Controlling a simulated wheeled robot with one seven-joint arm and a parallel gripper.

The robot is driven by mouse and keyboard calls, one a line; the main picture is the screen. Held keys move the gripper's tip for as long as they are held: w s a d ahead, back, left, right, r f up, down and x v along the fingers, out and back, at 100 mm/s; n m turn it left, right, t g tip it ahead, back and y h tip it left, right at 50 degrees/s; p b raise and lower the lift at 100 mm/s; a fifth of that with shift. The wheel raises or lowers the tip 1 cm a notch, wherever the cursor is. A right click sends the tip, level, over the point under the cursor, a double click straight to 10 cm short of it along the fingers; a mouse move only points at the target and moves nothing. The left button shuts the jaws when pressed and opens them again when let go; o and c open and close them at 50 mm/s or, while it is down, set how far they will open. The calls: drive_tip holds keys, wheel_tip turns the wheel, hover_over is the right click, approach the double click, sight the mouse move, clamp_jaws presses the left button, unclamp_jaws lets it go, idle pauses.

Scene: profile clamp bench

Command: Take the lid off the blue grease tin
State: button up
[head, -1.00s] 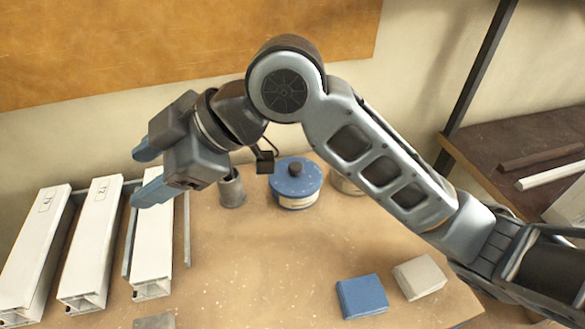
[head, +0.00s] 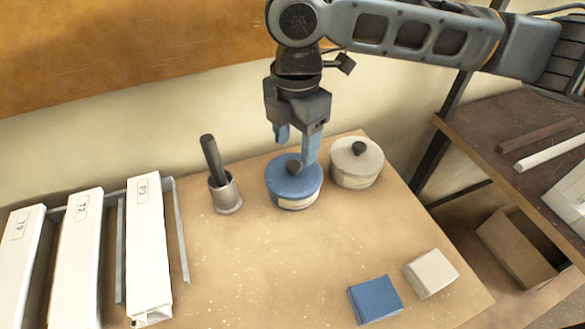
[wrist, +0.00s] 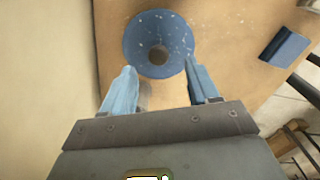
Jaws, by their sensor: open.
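The blue grease tin (head: 292,197) stands upright on the bench, with a pale label band on its side. Its blue lid (head: 285,181) is on it, with a dark round knob (head: 293,167) at the centre. My gripper (head: 296,154) points down over the tin, with its blue fingers open near the knob. In the wrist view the lid (wrist: 137,45) and the knob (wrist: 158,55) lie just beyond the fingertips (wrist: 160,72), in line with the gap between them. I cannot tell whether a finger touches the lid.
A cream tin (head: 357,170) with a dark knob stands close on the right. A metal cup holding a dark rod (head: 226,194) is on the left. White profiles (head: 149,240) lie further left. Blue (head: 375,300) and cream (head: 431,273) blocks lie front right. The bench middle is clear.

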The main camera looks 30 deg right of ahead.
sight(294, 164)
wheel_tip(294, 164, down, 5)
drive_tip(key=shift+w+a+p, duration=0.1)
drive_tip(key=shift+a+p, duration=0.05)
drive_tip(key=shift+p, duration=0.25)
drive_tip(key=c, duration=1.1)
